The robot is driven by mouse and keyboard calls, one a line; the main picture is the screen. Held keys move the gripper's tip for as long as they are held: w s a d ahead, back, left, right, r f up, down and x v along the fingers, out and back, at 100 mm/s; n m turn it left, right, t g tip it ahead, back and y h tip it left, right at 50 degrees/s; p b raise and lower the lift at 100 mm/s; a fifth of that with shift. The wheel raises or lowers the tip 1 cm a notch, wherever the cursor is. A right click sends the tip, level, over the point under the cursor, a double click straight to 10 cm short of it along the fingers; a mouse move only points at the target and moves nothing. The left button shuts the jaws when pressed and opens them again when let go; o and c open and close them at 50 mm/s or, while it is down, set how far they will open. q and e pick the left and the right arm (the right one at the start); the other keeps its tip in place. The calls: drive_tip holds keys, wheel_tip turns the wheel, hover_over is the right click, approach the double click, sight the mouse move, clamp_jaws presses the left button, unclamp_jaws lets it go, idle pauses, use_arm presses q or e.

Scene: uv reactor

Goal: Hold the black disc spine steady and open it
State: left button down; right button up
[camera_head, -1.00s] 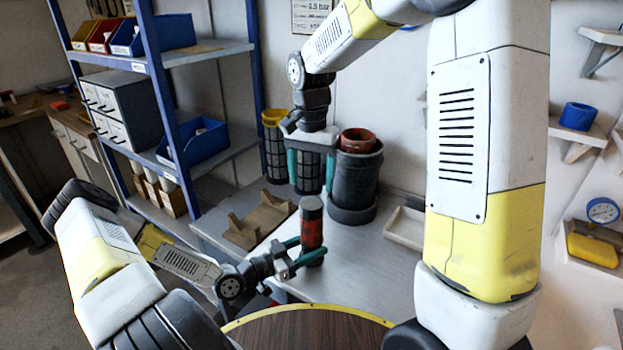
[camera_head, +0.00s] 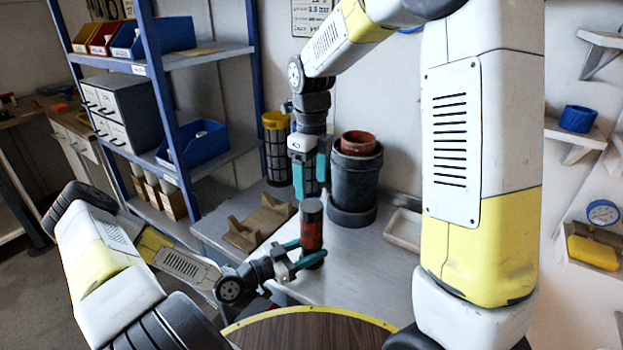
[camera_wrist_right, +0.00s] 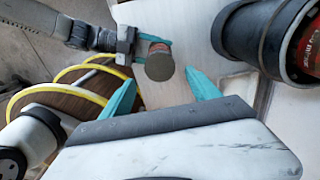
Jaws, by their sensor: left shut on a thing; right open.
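A red upright cylinder (camera_head: 312,236) with a dark grey top (camera_head: 312,206) stands over the bench. My left gripper (camera_head: 308,252) is shut around its lower part. In the right wrist view the round grey top (camera_wrist_right: 160,67) faces the camera, with a little red side showing, and my left gripper (camera_wrist_right: 138,52) comes from the upper left. My right gripper (camera_head: 309,180) points down, open and empty, above and behind the cylinder; its teal fingers (camera_wrist_right: 162,92) are spread.
A dark grey pot (camera_head: 355,185) with a red ring (camera_head: 358,143) stands right of my right gripper. A tan cradle (camera_head: 257,222) lies on the bench (camera_head: 350,262) to the left. A pale tray (camera_head: 403,230) is at the right. A blue shelf rack (camera_head: 166,100) stands left.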

sight(312, 205)
wheel_tip(312, 205, down, 8)
drive_tip(key=shift+r, duration=0.1)
idle(0.4)
